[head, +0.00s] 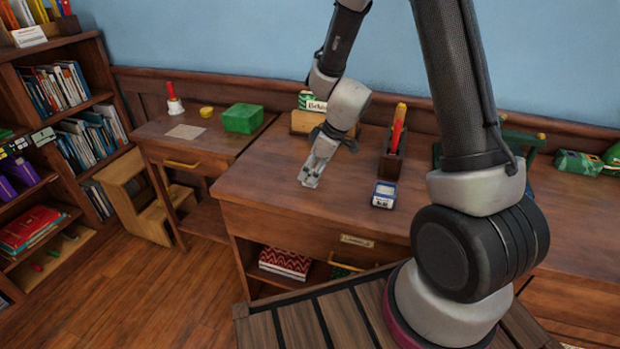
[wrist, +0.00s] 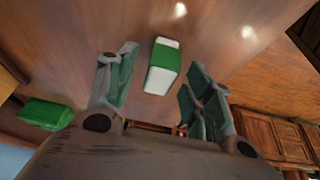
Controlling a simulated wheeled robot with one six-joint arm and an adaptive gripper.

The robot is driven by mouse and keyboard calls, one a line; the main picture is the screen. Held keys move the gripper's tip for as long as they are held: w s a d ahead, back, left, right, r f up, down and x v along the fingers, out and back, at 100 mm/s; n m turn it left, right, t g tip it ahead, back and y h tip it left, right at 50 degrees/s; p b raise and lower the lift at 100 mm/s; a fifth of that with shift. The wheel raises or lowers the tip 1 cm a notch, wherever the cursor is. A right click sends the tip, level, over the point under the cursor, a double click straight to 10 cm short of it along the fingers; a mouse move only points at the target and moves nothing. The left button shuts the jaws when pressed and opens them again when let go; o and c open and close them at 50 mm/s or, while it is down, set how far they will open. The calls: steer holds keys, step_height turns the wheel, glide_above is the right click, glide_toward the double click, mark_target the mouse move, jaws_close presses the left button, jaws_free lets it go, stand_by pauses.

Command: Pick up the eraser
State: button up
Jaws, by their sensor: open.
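The eraser (wrist: 162,66), a white block with a green sleeve, shows in the wrist view on the brown desktop, between and beyond my fingertips. My gripper (wrist: 160,74) is open, with one finger on each side of the eraser in that view and visible gaps to it. In the head view my gripper (head: 311,176) points down over the front left part of the desk (head: 260,180). There the eraser is hidden or cannot be told apart from the fingertips.
A small blue and white box (head: 384,194) and a dark pen holder (head: 391,160) stand right of my gripper. A green box (head: 242,118) sits on the lower side table at left. The desktop left of my gripper is clear.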

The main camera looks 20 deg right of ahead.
steer(key=shift+x, duration=1.1)
steer(key=shift+c, duration=0.2)
jaws_close()
step_height(320, 180, up, 10)
steer(key=shift+r, duration=0.1)
